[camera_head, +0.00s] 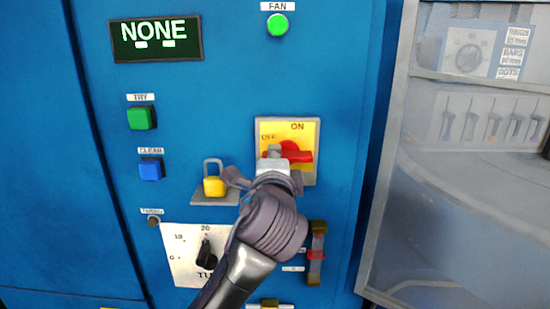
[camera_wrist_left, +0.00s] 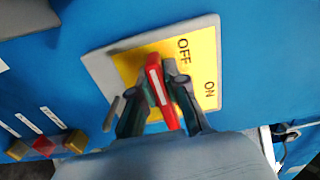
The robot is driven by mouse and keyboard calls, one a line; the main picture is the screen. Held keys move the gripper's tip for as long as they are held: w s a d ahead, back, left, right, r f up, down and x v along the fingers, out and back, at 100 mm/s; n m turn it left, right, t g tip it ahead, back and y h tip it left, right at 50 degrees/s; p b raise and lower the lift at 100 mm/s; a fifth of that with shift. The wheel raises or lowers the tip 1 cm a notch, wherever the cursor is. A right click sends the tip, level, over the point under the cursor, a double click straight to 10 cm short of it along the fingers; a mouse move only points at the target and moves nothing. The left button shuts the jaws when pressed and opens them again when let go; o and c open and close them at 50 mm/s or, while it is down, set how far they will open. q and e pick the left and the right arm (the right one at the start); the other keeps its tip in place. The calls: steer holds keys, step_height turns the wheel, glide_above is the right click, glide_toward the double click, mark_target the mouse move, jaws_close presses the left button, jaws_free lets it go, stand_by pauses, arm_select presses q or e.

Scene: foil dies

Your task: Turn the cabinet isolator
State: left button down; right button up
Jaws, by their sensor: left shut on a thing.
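The cabinet isolator is a red handle (camera_head: 300,156) on a yellow plate (camera_head: 311,135) with a grey border, on the blue cabinet front. In the head view the handle lies roughly level, below the word ON. My left gripper (camera_head: 284,160) reaches up from below and covers part of the handle. In the left wrist view my left gripper (camera_wrist_left: 160,100) has its two dark fingers on either side of the red handle (camera_wrist_left: 157,83), shut on it. The handle shows a white stripe, and its tip is beside the word OFF. My right gripper is not in view.
A yellow padlock (camera_head: 214,187) on a grey bracket is just left of my arm. Green (camera_head: 141,117) and blue (camera_head: 151,169) buttons, a black dial knob (camera_head: 206,256) and a display (camera_head: 156,39) reading NONE are left. A clear framed panel (camera_head: 470,215) stands at right.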

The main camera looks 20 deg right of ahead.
arm_select(q)
steer(key=shift+f, duration=0.2)
steer(key=c, duration=1.2)
jaws_free()
steer(key=shift+r, duration=0.1)
steer(key=v, duration=1.2)
